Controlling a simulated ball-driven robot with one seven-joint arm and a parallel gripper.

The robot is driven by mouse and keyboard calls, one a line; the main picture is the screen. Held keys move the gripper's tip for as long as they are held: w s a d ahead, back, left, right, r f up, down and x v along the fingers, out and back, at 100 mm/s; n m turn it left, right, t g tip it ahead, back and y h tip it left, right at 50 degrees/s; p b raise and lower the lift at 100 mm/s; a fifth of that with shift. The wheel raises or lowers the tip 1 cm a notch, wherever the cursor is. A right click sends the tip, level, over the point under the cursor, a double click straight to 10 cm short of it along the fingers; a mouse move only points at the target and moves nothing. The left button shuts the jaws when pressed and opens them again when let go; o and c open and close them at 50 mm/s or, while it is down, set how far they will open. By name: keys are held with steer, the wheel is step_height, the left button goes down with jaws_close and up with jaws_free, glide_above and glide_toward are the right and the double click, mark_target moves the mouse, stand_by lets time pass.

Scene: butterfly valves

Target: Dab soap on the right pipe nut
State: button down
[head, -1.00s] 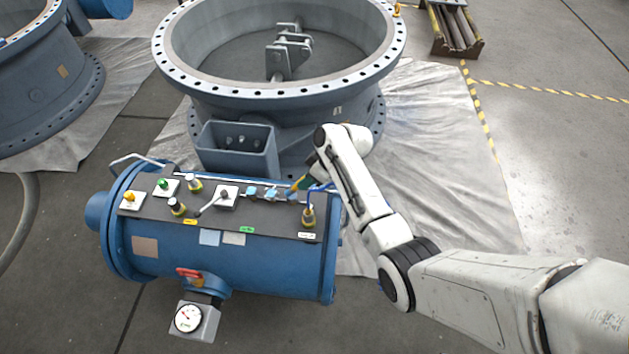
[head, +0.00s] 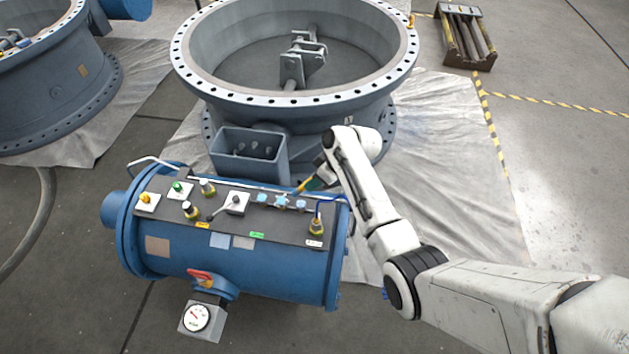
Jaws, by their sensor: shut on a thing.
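A thin pipe with light blue fittings runs along the dark top panel of the blue cylinder. The right pipe nut (head: 300,205) is the light blue fitting nearest the brass-based fitting at the panel's right end. A star-shaped blue fitting (head: 281,201) sits in the middle, and a left pipe nut (head: 262,198) lies beyond it. My gripper (head: 314,182) is small and partly hidden by my wrist. It is shut on a yellow-handled tool, seemingly a brush (head: 302,187), tilted down to the left. The tool's tip is just above the right nut; whether they touch is unclear. No soap is discernible.
The blue cylinder (head: 230,268) carries knobs, a lever (head: 226,207), a red-handled valve (head: 200,275) and a gauge (head: 196,317). A large flanged valve body (head: 290,110) stands close behind on plastic sheeting (head: 455,160).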

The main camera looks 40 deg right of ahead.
steer(key=shift+r+p, duration=0.4)
steer(key=shift+r, duration=0.4)
step_height(320, 180, up, 2)
steer(key=shift+p, duration=0.85)
steer(key=shift+r, duration=0.5)
steer(key=shift+f, duration=0.15)
steer(key=shift+b+x, duration=0.85)
steer(key=shift+b, duration=0.2)
steer(key=shift+s+d, duration=0.1)
